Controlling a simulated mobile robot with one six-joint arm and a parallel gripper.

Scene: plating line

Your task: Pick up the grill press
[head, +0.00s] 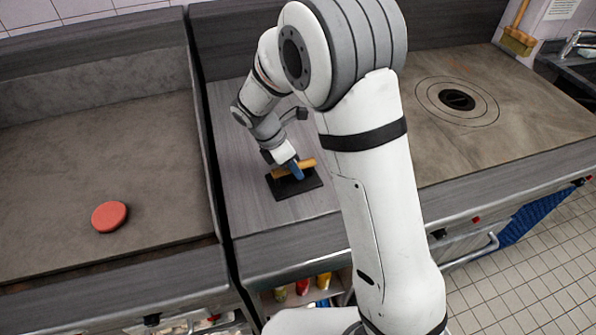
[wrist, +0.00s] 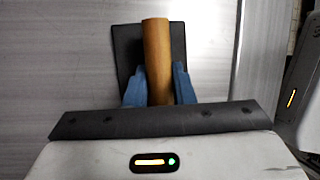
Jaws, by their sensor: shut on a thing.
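The grill press is a dark flat plate (head: 312,184) with a wooden handle on top. It lies on the grey counter strip in the middle of the head view. My gripper (head: 296,170) is above the plate, with its blue fingers at the handle. In the wrist view, the blue fingers of my gripper (wrist: 159,85) sit on both sides of the wooden handle of the grill press (wrist: 156,50) and are shut on it. The dark plate shows behind the handle. Whether the plate touches the counter is hard to tell.
A round red thing (head: 109,216) lies on the griddle (head: 60,190) at left. A cooktop (head: 520,130) with a round black centre is at right. Several bottles (head: 302,286) stand on a shelf below the counter. The counter (head: 245,205) around the press is clear.

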